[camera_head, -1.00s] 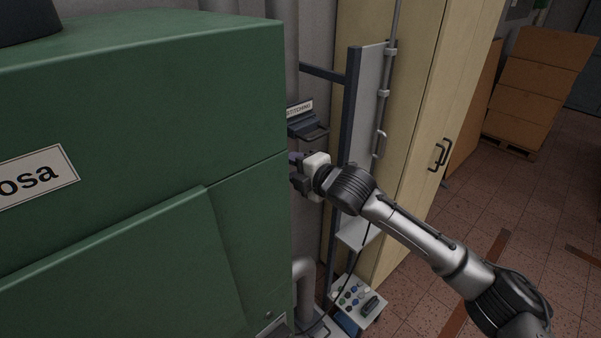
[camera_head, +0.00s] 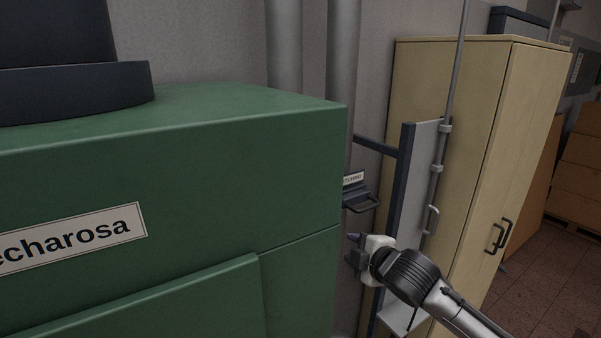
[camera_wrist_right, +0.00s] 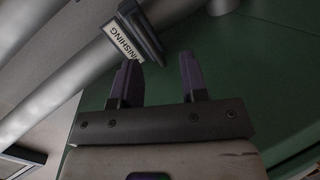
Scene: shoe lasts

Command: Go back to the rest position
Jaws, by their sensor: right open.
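My right gripper (camera_head: 354,248) is beside the right edge of the green machine, below a small dark labelled holder (camera_head: 359,191) on the wall side. In the right wrist view my right gripper (camera_wrist_right: 158,82) shows two separate fingers with nothing between them; it is open and empty. The labelled holder (camera_wrist_right: 140,32) shows just beyond the fingertips there, its label ending in "NISHING". My left gripper is not in view. No shoe last shows in these frames.
The large green machine (camera_head: 190,170) fills the left. A grey panel on a dark frame (camera_head: 404,180) and a beige cabinet (camera_head: 480,110) stand close behind my right arm.

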